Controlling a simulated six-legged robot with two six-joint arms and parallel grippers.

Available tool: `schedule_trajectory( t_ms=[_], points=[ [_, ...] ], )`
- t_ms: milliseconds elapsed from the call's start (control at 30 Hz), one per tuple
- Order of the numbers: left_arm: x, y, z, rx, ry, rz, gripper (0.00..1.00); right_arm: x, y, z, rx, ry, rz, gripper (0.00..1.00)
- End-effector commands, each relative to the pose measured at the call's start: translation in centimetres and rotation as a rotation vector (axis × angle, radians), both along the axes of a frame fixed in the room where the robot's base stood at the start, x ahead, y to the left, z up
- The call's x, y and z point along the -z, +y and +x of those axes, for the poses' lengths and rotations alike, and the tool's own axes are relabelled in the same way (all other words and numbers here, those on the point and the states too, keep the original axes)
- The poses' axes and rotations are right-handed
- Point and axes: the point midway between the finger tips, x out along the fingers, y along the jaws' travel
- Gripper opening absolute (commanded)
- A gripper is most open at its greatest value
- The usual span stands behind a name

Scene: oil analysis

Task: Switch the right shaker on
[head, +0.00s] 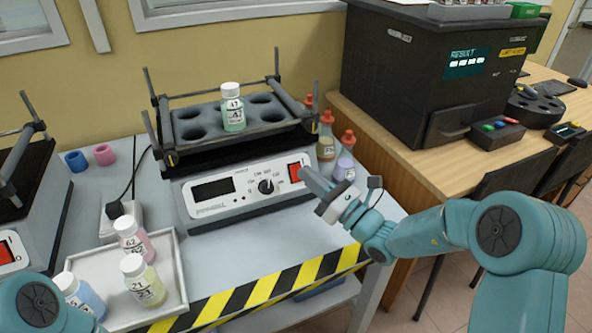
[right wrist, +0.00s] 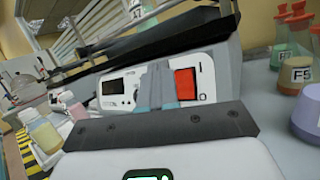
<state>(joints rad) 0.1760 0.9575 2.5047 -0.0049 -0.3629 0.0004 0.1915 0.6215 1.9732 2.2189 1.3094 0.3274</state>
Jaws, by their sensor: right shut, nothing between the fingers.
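The right shaker (head: 240,195) stands on the bench, with a dark display, a round knob and a red rocker switch (head: 295,172) at the right of its front panel. A bottle labelled 47 (head: 232,106) stands in its rack. My right gripper (head: 306,172) is shut and empty, its fingertips close to the red switch; I cannot tell whether they touch it. In the right wrist view the shut fingers (right wrist: 157,85) point at the panel just left of the red switch (right wrist: 185,83). My left gripper is not in view; only part of my left arm shows at lower left.
A tray (head: 180,290) with several bottles sits left of the shaker. Bottles with red tops (head: 346,140) stand close at its right. Another shaker (head: 25,200) is at the left edge. A large dark analyser (head: 400,80) stands on the wooden table to the right.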

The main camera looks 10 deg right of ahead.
Motion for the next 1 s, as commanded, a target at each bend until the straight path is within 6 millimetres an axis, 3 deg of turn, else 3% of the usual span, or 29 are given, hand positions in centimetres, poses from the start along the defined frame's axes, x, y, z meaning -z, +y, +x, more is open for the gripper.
schedule_trajectory(
  t_ms=[300, 1000],
  points=[
    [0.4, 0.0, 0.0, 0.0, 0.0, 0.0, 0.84, 0.7, 0.4, 1.7, -0.001, 0.001, 0.0, 0.0],
    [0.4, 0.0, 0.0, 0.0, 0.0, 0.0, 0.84, 0.6, 0.3, 1.7, -0.001, 0.0, 0.0, 0.0]
  ],
)
